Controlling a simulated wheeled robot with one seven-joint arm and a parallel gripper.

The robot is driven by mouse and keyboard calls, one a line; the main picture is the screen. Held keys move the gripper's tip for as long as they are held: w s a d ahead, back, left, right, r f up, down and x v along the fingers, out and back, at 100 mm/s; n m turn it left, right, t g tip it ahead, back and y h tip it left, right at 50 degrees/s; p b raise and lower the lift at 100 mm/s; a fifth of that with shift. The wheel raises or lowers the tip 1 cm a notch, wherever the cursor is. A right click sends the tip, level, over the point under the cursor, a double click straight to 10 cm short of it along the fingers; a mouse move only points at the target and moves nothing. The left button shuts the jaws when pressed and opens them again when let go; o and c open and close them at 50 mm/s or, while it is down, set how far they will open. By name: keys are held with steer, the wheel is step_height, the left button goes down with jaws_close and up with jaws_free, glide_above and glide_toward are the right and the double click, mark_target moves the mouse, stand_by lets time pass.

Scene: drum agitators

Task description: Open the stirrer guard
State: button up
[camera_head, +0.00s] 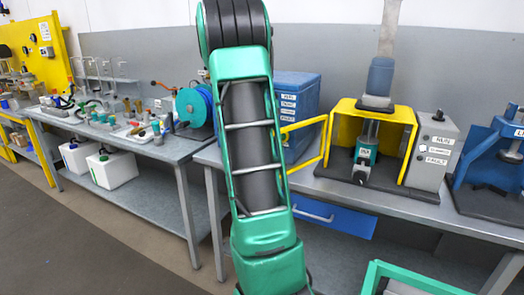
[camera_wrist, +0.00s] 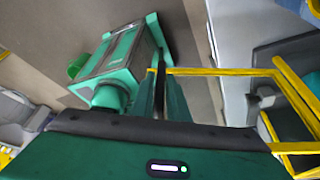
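The stirrer guard (camera_head: 346,110) is a yellow box frame around a stirrer (camera_head: 367,145) on the right bench. Its yellow framed door (camera_head: 305,125) stands swung out to the left, and its left end is hidden behind my arm. In the wrist view, the door's yellow bar (camera_wrist: 220,71) runs from my gripper (camera_wrist: 160,74) to the right. The fingers are close together at the end of the bar and appear shut on it. My gripper is hidden in the head view.
A grey control box (camera_head: 432,150) stands right of the guard, and a blue machine (camera_head: 485,165) further right. A blue box (camera_head: 297,95) stands behind the door. A cluttered bench (camera_head: 180,150) is at the left.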

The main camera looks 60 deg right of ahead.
steer(key=shift+o, duration=1.2)
steer(key=shift+r, duration=0.1)
steer(key=shift+w+d+r, duration=0.1)
steer(key=v, duration=1)
steer(key=shift+r, duration=0.2)
steer(key=shift+w, duration=0.1)
